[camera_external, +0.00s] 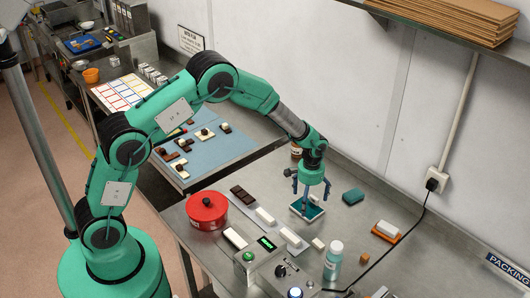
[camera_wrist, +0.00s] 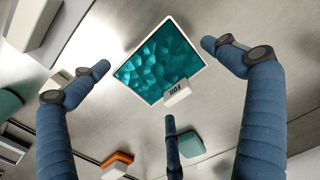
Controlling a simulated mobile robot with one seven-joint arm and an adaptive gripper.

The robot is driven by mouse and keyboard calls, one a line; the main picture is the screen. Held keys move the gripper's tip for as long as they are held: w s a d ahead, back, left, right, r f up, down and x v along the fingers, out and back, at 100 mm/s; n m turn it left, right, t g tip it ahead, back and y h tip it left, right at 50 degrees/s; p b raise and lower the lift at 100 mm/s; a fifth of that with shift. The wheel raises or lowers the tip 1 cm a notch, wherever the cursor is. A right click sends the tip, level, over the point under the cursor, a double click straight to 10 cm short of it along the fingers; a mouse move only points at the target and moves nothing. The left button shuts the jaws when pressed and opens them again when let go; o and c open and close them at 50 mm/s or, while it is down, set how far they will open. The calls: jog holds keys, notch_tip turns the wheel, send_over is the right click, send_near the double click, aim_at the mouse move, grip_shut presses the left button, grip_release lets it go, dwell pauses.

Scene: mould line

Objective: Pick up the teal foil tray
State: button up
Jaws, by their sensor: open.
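The teal foil tray (camera_external: 308,209) lies on the steel bench, a shallow square with a white rim and a crinkled teal inside. In the wrist view the tray (camera_wrist: 160,62) shows whole, with a small white label tab reading "FOIL" at its lower right edge. My gripper (camera_external: 308,200) is just above the tray in the external view and partly hides it. In the wrist view my gripper (camera_wrist: 165,75) has its blue fingers spread wide around the tray, open and empty. I cannot tell how far above the bench the fingertips are.
A teal block (camera_external: 353,197) and an orange-and-white piece (camera_external: 387,232) lie to the right. A red round tin (camera_external: 207,210), white blocks (camera_external: 265,216) and a dark bar (camera_external: 242,195) lie left. A bottle (camera_external: 333,260) and control box (camera_external: 270,268) stand in front. A wall is behind.

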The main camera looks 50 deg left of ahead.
jog(key=shift+f, duration=1.25)
jog(key=shift+c, duration=0.3)
jog(key=c, duration=1.1)
